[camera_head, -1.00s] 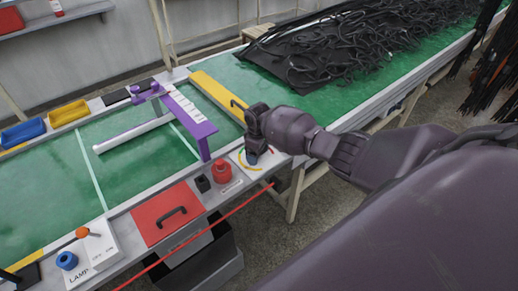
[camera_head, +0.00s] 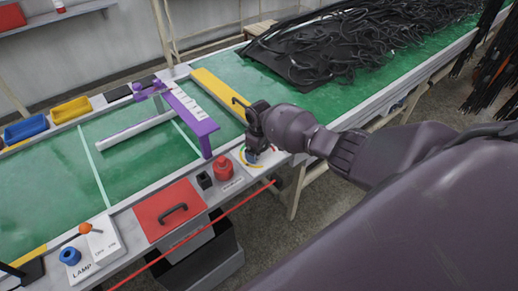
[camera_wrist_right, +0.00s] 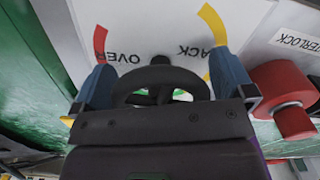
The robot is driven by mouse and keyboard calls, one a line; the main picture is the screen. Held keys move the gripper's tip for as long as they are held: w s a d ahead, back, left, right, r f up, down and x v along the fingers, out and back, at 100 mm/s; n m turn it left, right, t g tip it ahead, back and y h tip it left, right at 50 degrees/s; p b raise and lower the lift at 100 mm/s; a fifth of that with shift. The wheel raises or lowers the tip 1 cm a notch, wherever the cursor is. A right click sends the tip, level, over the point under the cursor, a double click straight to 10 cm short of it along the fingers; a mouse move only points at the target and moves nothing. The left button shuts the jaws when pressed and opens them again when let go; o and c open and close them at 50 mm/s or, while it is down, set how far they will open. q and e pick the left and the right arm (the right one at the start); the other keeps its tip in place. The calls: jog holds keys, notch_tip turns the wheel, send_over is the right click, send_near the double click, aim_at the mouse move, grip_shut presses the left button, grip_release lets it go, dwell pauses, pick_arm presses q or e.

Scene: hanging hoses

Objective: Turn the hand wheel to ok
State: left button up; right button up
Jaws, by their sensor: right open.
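The black hand wheel (camera_wrist_right: 160,85) shows in the right wrist view, over a white dial plate with red, yellow and green arcs. Upside-down lettering reads "OVER", with part of another word ending in "ACK". My right gripper (camera_wrist_right: 165,80) is open, with one blue finger on each side of the wheel. I cannot tell whether the fingers touch the rim. The wheel's lower part is hidden by the gripper body. In the head view my right gripper (camera_head: 253,153) is over the dial plate (camera_head: 268,160) and mostly hides the wheel. My left gripper is not in view.
A red button (camera_head: 223,168) stands close beside the dial; it is also near the right finger in the wrist view (camera_wrist_right: 290,98). A purple frame (camera_head: 195,122) rises behind it. A red panel with a handle (camera_head: 160,222) and a lamp switch box (camera_head: 103,240) are farther left.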

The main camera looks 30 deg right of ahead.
notch_tip(320, 180, up, 11)
jog(key=shift+f+p, duration=0.1)
jog(key=shift+p, duration=0.85)
jog(key=shift+w, duration=0.1)
jog(key=shift+w+t, duration=0.3)
jog(key=shift+w, duration=0.05)
jog(key=w+a+r+t, duration=0.4)
jog(key=w+r+t, duration=0.2)
jog(key=w, duration=0.1)
jog(key=s+a+t+y, duration=0.2)
jog(key=s+a+t, duration=0.4)
jog(key=s+a, duration=0.15)
jog(key=s+f+m, duration=0.1)
jog(key=s+f, duration=0.3)
jog(key=s, duration=0.5)
jog(key=s+f+m+h, duration=0.1)
jog(key=s+f, duration=0.3)
jog(key=s, duration=0.6)
jog(key=s+d+f+m+h, duration=0.1)
jog(key=s+f, duration=0.3)
jog(key=s, duration=0.6)
jog(key=shift+f+m+g, duration=0.25)
jog(key=shift+m+g, duration=0.15)
